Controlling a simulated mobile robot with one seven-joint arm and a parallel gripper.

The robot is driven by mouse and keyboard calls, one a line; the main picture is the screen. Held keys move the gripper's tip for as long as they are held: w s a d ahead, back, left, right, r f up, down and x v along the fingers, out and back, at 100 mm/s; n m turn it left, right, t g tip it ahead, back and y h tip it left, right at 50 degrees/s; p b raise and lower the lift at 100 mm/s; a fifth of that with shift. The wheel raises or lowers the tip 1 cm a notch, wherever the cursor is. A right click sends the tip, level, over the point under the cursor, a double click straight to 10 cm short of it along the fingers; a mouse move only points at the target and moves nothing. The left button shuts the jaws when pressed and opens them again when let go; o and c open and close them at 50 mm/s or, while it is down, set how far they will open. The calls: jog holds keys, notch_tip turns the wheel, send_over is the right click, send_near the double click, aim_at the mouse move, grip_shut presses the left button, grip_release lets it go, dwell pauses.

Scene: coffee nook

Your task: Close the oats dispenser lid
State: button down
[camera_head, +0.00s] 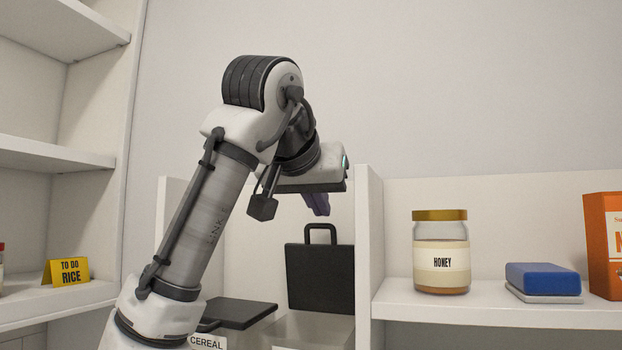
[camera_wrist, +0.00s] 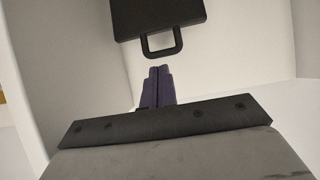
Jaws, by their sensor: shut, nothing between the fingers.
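The raised black lid (camera_head: 320,278) with a loop handle stands upright at the back of a clear dispenser (camera_head: 312,328) in the head view; that dispenser's label is cut off by the bottom edge. My gripper (camera_head: 318,204) is just above the lid's handle in the head view, its purple fingers pointing down. In the wrist view the lid (camera_wrist: 155,15) hangs at the top with its handle toward my gripper (camera_wrist: 158,70). The fingers are together, with nothing between them, and look apart from the handle.
A dispenser labelled CEREAL (camera_head: 207,343) with a flat, closed black lid (camera_head: 238,312) is to the left. A white divider (camera_head: 368,250) stands close on the right. Beyond it a shelf holds a honey jar (camera_head: 440,255), a blue-topped block (camera_head: 543,280) and an orange box (camera_head: 604,245).

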aim_at(324, 225)
jog(key=shift+p+x, duration=0.3)
jog(key=shift+x, duration=1.2)
jog(key=shift+f, duration=0.1)
